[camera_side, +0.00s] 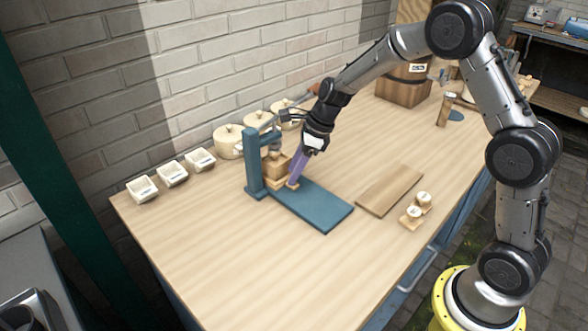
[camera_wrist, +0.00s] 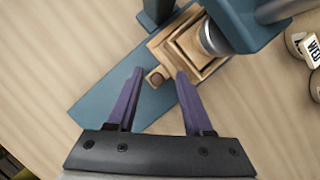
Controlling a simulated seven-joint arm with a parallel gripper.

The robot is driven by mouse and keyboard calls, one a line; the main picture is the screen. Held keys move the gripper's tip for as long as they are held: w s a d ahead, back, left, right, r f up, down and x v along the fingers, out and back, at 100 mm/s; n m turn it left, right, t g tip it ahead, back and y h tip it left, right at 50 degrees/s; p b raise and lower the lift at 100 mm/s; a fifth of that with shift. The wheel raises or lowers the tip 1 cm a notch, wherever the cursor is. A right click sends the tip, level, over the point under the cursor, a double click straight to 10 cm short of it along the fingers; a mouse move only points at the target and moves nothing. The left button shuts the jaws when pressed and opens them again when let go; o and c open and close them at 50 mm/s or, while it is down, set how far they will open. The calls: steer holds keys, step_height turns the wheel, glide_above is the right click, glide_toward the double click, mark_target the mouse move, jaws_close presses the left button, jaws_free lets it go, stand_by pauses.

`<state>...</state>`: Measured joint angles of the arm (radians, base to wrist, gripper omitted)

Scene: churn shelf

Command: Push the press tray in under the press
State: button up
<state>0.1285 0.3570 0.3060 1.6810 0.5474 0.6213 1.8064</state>
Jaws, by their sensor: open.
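The blue press stands on the table, with its upright (camera_side: 252,160) at the back and its flat base plate (camera_side: 318,207) reaching to the front right. The light wooden press tray (camera_side: 278,182) sits on the base by the upright, with a wooden block on it. In the wrist view, the tray (camera_wrist: 159,43) lies partly beneath the round metal press head (camera_wrist: 213,38). A small wooden knob (camera_wrist: 156,77) sticks out from the tray's near side. My gripper (camera_wrist: 160,73) is open, its purple fingertips on either side of the knob. Contact cannot be told.
Several white bins (camera_side: 172,174) and round lidded pots (camera_side: 228,141) line the wall side. A wooden board (camera_side: 390,190) and small white-topped pieces (camera_side: 412,216) lie right of the press. A wooden bucket (camera_side: 402,90) stands at the far end. The front left table is clear.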

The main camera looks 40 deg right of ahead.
steer(key=v, duration=1.3)
steer(key=shift+r, duration=0.25)
steer(key=shift+d, duration=0.1)
steer(key=s+a+r+n+t+h, duration=0.1)
steer(key=s+a+r+n, duration=0.3)
steer(key=s, duration=0.3)
steer(key=s+a+r+n+t, duration=0.1)
steer(key=s+a+r+n, duration=0.1)
steer(key=s+r+n, duration=0.35)
steer(key=s+d+f+n+h, duration=0.1)
steer(key=s+f+n, duration=0.2)
steer(key=s+n, duration=0.5)
steer(key=s+d+f+n+h, duration=0.1)
steer(key=s+f+n, duration=0.2)
steer(key=s+n, duration=0.5)
steer(key=shift+d+f+n, duration=0.2)
steer(key=shift+d+n, duration=0.2)
steer(key=shift+n, duration=0.35)
